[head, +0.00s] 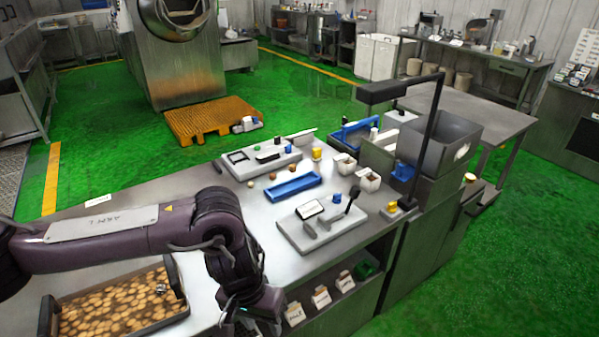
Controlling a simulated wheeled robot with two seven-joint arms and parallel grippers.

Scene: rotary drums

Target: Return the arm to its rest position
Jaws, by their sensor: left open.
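My left arm (130,236) comes in from the left over the near end of the steel table (170,200). It bends down at the elbow, and its wrist points down towards the bottom edge of the picture. My left gripper (262,325) is at the bottom edge, partly cut off, right of the tray of brown pieces (115,303). It is open, and I see nothing held in it. My right gripper is not in view.
Small labelled boxes (320,297) sit on a shelf below. Bare tabletop lies left of the blue tray.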

